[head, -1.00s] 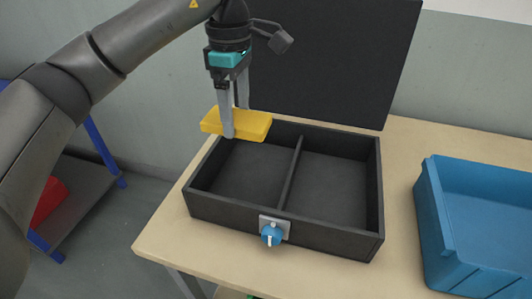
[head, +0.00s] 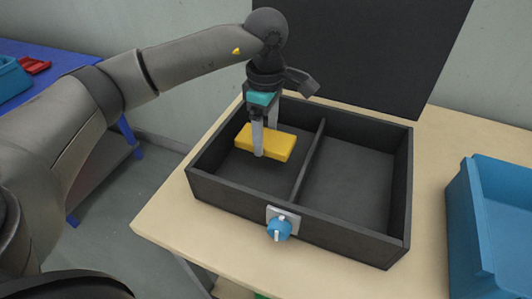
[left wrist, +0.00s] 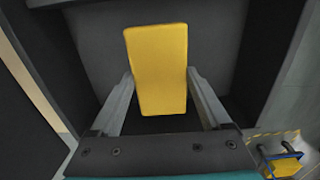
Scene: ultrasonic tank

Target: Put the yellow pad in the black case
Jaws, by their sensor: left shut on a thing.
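The yellow pad (head: 265,142) is a flat rectangular block. My left gripper (head: 266,150) is shut on it, one finger on each long side. The pad also shows in the left wrist view (left wrist: 157,70) between the two fingers (left wrist: 158,90). The black case (head: 345,241) stands open on the table, its lid (head: 365,50) raised at the back. A divider (head: 309,160) splits it into a left and a right compartment. The pad is over or within the left compartment; whether it touches the floor I cannot tell. My right gripper is not in view.
A blue bin (head: 470,225) stands on the table to the right of the case. A blue dial latch (head: 279,228) is on the case's front wall. The right compartment (head: 350,185) is empty. A blue shelf (head: 75,45) with red items (head: 35,66) stands at the far left.

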